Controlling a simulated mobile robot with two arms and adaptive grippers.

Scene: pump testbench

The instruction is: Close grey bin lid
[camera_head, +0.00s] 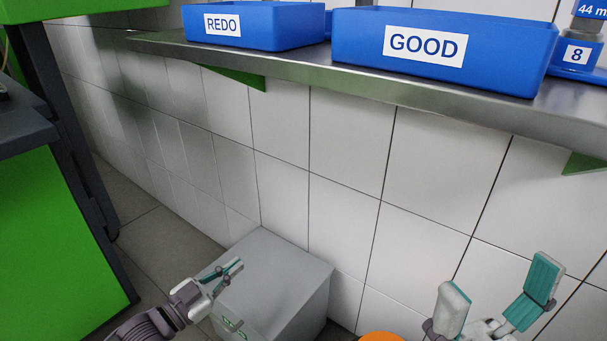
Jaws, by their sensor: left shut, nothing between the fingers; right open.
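The grey bin (310,300) stands on the floor against the tiled wall at the bottom middle. Its grey lid (272,262) looks flat on top, in the shut position. My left gripper (238,265) is shut and empty, over the left part of the lid. I cannot tell whether its fingertips touch the lid. It hides part of the bin's left side. My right gripper (495,300) is open and empty at the bottom right, apart from the bin, with its fingers pointing up.
A metal shelf (300,72) runs along the wall above, with a blue REDO bin (285,25) and a blue GOOD bin (500,40). A green machine (60,250) stands at the left. An orange object (380,337) shows at the bottom edge, right of the grey bin.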

